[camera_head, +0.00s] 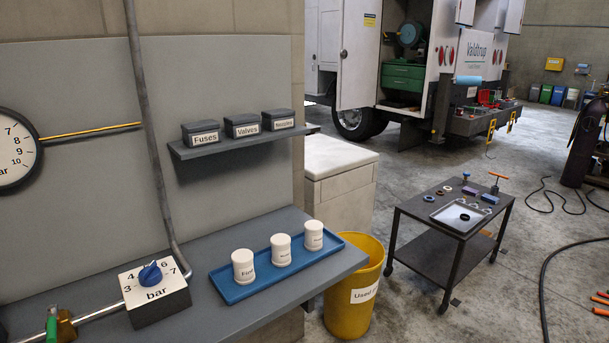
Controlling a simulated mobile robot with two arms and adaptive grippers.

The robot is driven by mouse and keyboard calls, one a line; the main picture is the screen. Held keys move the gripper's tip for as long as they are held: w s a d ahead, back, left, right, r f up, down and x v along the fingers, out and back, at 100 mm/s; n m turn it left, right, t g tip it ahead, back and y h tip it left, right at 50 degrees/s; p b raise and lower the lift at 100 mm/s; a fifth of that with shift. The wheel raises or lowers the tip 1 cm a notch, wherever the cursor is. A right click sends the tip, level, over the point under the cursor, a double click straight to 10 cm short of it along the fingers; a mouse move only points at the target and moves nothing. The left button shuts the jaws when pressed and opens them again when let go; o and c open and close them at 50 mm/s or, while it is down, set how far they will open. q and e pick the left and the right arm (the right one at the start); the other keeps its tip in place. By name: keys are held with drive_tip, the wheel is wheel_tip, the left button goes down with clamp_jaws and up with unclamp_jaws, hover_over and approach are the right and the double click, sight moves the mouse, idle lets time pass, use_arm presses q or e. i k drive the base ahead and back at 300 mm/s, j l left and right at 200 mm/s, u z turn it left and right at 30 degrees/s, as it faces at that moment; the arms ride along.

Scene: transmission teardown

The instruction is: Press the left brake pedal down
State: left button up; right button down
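I see no brake pedal in the head view. A white service truck (460,90) with its doors open stands at the back, and no pedal can be made out on it. Neither my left gripper nor my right gripper shows in the picture.
A grey bench (320,270) with a blue tray (222,288) of white canisters and a dial box (152,290) is at near left. A yellow bin (372,250) and a wheeled cart (440,262) stand right of it. Hoses (547,262) lie on the floor at right.

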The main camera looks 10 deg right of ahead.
sight(455, 302)
drive_tip(key=i+l, duration=0.2)
drive_tip(key=l, duration=0.25)
drive_tip(key=i+l+z, duration=0.1)
drive_tip(key=l, duration=0.35)
drive_tip(key=i+l, duration=0.5)
drive_tip(key=l, duration=0.35)
drive_tip(key=i+l+z, duration=0.1)
drive_tip(key=l, duration=0.3)
drive_tip(key=i+l+z, duration=0.2)
drive_tip(key=i+l, duration=1.4)
